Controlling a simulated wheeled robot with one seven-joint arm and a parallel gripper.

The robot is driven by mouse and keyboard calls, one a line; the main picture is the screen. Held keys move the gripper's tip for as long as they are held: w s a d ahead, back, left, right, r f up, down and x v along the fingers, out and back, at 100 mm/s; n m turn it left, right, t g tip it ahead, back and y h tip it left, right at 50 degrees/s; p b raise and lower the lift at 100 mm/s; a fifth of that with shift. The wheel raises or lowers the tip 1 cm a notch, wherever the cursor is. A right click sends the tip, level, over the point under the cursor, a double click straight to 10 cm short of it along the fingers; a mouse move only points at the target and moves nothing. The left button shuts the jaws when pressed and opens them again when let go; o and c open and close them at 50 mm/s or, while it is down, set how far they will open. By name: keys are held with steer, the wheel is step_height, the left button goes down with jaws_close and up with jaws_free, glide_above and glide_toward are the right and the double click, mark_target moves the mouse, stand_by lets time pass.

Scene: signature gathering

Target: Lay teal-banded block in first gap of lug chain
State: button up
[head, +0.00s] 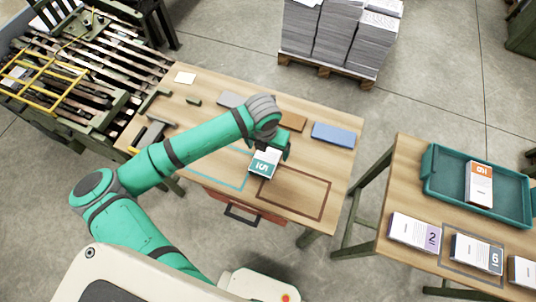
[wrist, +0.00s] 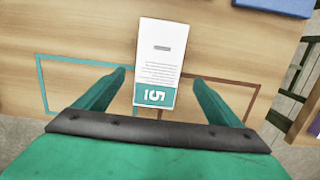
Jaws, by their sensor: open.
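The teal-banded block (head: 265,164), white with a number on its teal band, lies on the wooden table near the teal and brown outlines. In the wrist view the block (wrist: 155,62) is between my open fingers, with space on both sides; I cannot tell their height over it. My gripper (head: 273,149) is at the block, partly hiding its far end in the head view. It also shows in the wrist view (wrist: 160,78). The lug chain (head: 130,48) appears to be the slatted machine at the upper left, with dark bars and a yellow frame; its first gap is not clearly distinguishable.
Flat pieces, including a blue one (head: 333,133), lie along the table's far side. The right table holds a teal tray (head: 440,190) with an orange-banded block (head: 479,183), and purple-banded (head: 413,232) and dark-banded (head: 476,254) blocks. Paper stacks (head: 338,38) stand on a pallet behind.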

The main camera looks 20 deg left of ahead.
mark_target(268, 153)
steer(key=shift+w+a+f, duration=0.1)
steer(key=shift+w+f, duration=0.1)
steer(key=shift+f, duration=0.65)
steer(key=shift+w+f, duration=0.2)
steer(key=shift+f, duration=0.65)
steer(key=shift+w+a+f, duration=0.1)
steer(key=shift+w+f, duration=0.1)
steer(key=shift+f, duration=0.65)
steer(key=c, duration=1.4)
steer(key=shift+c, duration=0.2)
